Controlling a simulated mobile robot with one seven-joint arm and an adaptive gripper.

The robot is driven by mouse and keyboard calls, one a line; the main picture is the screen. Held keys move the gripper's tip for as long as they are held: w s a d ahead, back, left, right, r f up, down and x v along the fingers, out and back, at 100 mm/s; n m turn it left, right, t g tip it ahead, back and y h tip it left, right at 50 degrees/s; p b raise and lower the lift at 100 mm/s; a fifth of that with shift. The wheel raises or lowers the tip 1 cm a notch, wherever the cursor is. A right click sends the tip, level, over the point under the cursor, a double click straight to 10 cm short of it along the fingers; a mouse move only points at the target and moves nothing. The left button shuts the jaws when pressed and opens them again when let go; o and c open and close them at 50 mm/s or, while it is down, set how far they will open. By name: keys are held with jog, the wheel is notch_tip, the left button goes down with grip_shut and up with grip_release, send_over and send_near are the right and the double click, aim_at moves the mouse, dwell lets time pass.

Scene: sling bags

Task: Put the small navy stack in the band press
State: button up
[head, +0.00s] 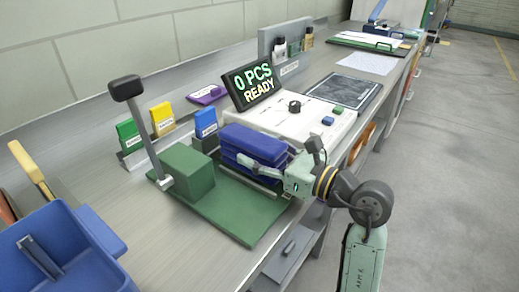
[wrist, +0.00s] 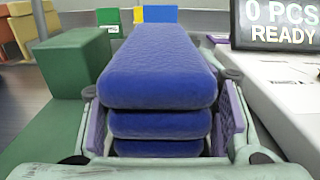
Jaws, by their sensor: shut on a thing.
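The small navy stack (head: 252,147) is several soft blue-navy layers, lying level. It also shows in the wrist view (wrist: 160,70), between both fingers. My gripper (wrist: 163,122) is shut on the stack's near end from both sides; it comes in from the right in the head view (head: 272,166). The band press (head: 225,212) has a green base, a green block (head: 187,172) and a grey lever with a black knob (head: 126,88). The stack is over the right part of the base, to the right of the block. Whether its underside touches the base is hidden.
A display (head: 252,86) reading "0 PCS READY" stands on a white console (head: 305,118) right behind the stack. Green, yellow and blue cards (head: 162,118) stand behind the press. A blue bin (head: 60,250) is at the front left.

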aim_at(283, 165)
jog(key=shift+f+b, duration=0.4)
jog(key=o, duration=1.4)
jog(key=shift+o, duration=0.2)
jog(key=shift+r, duration=0.1)
jog(key=shift+r+p, duration=0.2)
jog(key=shift+p, duration=0.2)
jog(key=shift+s+d+f, duration=0.15)
jog(key=shift+d, duration=0.1)
jog(key=b+v, duration=0.4)
jog(key=v, duration=0.6)
jog(key=shift+v, duration=0.75)
